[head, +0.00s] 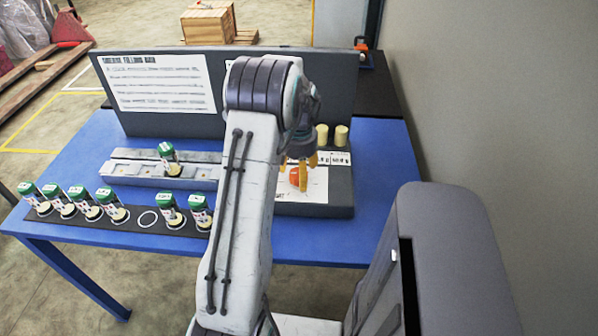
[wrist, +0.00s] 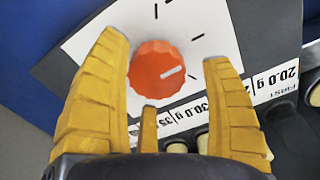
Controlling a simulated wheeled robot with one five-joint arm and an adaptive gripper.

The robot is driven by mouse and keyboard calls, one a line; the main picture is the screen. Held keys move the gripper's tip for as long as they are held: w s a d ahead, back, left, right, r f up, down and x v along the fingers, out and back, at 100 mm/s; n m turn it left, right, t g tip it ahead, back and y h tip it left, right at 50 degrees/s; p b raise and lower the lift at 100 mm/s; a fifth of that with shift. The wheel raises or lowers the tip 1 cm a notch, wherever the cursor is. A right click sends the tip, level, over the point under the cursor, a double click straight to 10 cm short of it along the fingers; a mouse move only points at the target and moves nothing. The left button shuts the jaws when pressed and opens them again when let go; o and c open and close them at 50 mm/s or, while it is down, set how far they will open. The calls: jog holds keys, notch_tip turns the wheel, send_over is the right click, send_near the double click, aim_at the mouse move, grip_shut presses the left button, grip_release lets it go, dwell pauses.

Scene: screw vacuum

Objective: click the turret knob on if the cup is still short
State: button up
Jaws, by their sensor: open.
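The turret knob is an orange-red dial with a white pointer line, on a white plate with black tick marks. It shows in the wrist view (wrist: 152,66) between my fingers, and in the head view (head: 294,177) partly behind them. Its pointer points right and slightly up in the wrist view. My gripper (wrist: 164,52) is open, its yellow fingers spread to either side of the knob; contact cannot be told. A green-capped cup (head: 167,153) stands on the grey rail (head: 122,168), left of my arm. Its fill level cannot be seen.
Several green-capped cups (head: 108,200) stand on a black strip (head: 180,224), with one empty ring among them. Cream cylinders (head: 341,136) stand behind the knob plate by gram labels. A dark board with a text sheet (head: 158,84) rises behind. Blue tabletop is bare at right (head: 385,185).

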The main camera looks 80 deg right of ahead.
notch_tip(320, 180, up, 12)
dwell(0.7)
dwell(0.8)
